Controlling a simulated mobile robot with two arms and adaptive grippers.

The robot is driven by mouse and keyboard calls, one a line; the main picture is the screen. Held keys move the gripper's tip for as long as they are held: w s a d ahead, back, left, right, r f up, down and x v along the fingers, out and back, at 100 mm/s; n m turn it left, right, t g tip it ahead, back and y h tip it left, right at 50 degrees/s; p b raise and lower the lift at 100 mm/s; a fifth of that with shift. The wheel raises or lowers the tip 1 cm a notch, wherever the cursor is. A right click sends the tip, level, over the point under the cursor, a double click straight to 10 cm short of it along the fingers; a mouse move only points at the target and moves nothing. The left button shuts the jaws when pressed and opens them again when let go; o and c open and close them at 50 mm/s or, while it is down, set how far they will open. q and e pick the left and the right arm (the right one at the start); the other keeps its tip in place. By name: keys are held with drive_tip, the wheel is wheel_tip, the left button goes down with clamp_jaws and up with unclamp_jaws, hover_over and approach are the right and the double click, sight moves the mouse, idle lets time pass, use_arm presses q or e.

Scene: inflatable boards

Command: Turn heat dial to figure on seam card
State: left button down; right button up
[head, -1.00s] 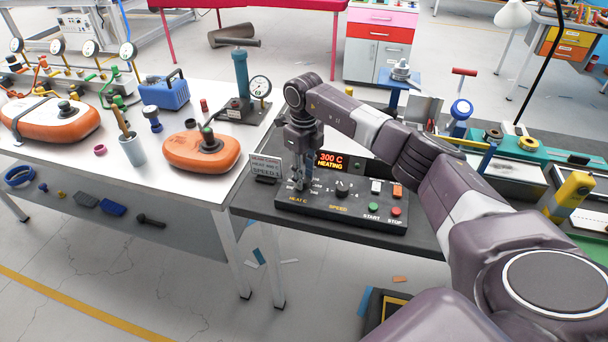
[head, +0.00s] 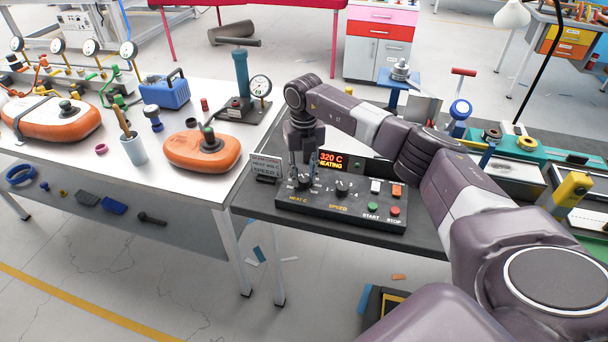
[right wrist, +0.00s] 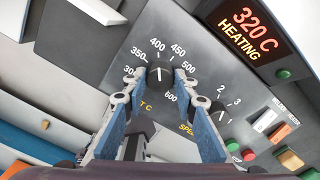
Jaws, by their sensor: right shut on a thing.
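The black heat dial (right wrist: 159,73) on the control panel (head: 335,212) sits between the two fingertips of my right gripper (right wrist: 160,76), which is shut on it. Scale figures from 300 to 600 ring the dial. The display (right wrist: 246,32) reads 320 C HEATING; it also shows in the head view (head: 331,160). In the head view my right gripper (head: 302,178) reaches down onto the panel's left end. My left gripper is out of view.
The speed dial (right wrist: 218,117) is close to the right of my fingers. Green start (head: 373,207) and red stop (head: 395,211) buttons are at the panel's right. A white table (head: 120,185) with orange inflatables lies left, across a gap.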

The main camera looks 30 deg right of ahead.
sight(304, 178)
drive_tip(key=shift+w, duration=0.1)
drive_tip(key=o, duration=1.2)
drive_tip(key=shift+c, duration=0.2)
wheel_tip(304, 178, up, 12)
